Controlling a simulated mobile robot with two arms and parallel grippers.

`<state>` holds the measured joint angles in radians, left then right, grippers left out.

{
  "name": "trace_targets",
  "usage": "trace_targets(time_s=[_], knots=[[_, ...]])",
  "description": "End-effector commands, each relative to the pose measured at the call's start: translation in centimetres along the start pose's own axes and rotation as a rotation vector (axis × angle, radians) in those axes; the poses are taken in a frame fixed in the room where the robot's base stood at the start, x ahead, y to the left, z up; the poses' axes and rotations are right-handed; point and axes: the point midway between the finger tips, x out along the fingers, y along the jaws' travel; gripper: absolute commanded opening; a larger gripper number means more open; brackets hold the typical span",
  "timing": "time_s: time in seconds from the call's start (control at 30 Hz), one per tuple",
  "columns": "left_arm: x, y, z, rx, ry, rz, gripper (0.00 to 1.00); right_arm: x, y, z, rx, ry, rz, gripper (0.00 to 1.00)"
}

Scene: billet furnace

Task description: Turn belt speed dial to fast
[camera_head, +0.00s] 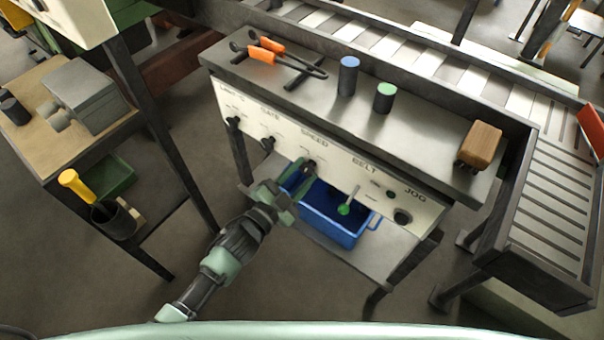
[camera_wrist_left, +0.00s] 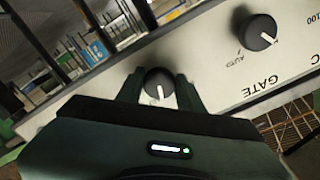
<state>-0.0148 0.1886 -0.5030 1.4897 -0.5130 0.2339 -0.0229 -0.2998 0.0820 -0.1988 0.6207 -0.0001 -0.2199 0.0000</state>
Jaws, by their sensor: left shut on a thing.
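The control panel (camera_head: 330,178) is white and tilted, with black knobs under labels including GATE, SPEED, BELT and JOG. The speed dial (camera_head: 310,164) is a black knob below the SPEED label. My left gripper (camera_head: 298,178) reaches it from the front left and is shut on it. In the left wrist view the fingers of my left gripper (camera_wrist_left: 161,92) stand on both sides of the dial (camera_wrist_left: 159,82). The dial's white pointer line points down in that picture. Its scale marks are hidden by the gripper. My right gripper is not in view.
The gate knob (camera_head: 268,144) sits to the left of the dial. A green-tipped lever (camera_head: 345,208) sticks out under BELT. A blue bin (camera_head: 330,222) stands on the shelf below. Orange-handled tongs (camera_head: 265,52), two cylinders and a wooden-topped brush (camera_head: 481,143) rest on top.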

Motion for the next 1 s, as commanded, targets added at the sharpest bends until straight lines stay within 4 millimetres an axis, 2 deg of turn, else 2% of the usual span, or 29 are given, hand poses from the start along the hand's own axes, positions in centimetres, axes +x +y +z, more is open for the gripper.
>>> trace_targets(time_s=[0.43,1.0], knots=[[-0.04,-0.03,0.09,0.249,-0.002,0.001,0.0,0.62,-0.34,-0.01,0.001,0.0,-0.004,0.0],[-0.05,-0.05,0.07,0.296,-0.002,0.002,0.0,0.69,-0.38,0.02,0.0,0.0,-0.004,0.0]])
